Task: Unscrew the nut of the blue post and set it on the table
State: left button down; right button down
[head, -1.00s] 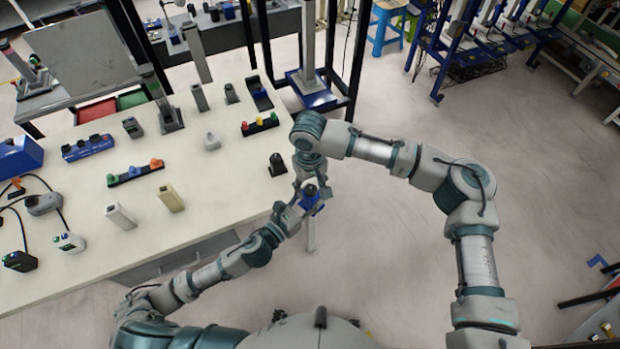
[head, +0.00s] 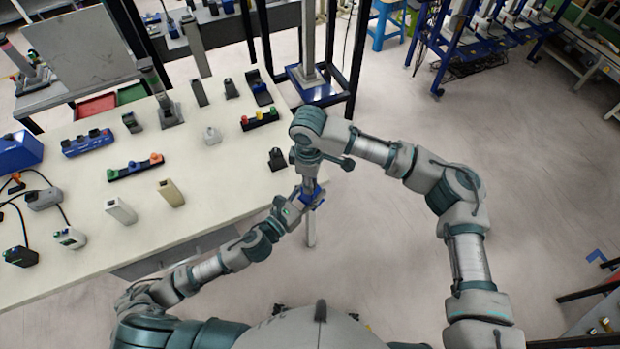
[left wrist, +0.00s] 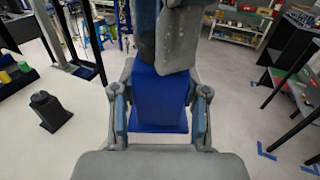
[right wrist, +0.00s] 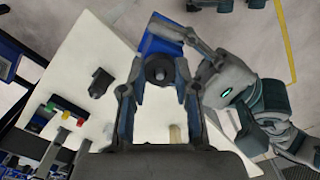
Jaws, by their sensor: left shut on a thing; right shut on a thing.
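The blue post (left wrist: 158,98) is held off the table, in front of the table's right end. My left gripper (head: 306,200) is shut on its blue body, with a finger on each side in the left wrist view (left wrist: 160,118). My right gripper (head: 308,180) comes down from above. In the right wrist view (right wrist: 158,78) its fingers are shut on the dark round nut (right wrist: 158,66), and the blue body shows beyond it. My right gripper hides much of the post's top in the left wrist view, so I cannot tell how far the nut is threaded.
The white table (head: 230,190) lies to the left. A small black block (head: 277,160) stands near its right edge, with a strip of coloured knobs (head: 260,120) behind it. The table's near right part is bare. A dark frame stands behind.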

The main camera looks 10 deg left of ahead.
jog(key=n, duration=0.5)
jog(key=shift+w+d+n, duration=0.1)
jog(key=shift+n, duration=0.2)
jog(key=shift+r, duration=0.1)
jog(key=shift+r, duration=0.2)
jog(key=shift+s+r, duration=0.2)
jog(key=shift+r, duration=0.7)
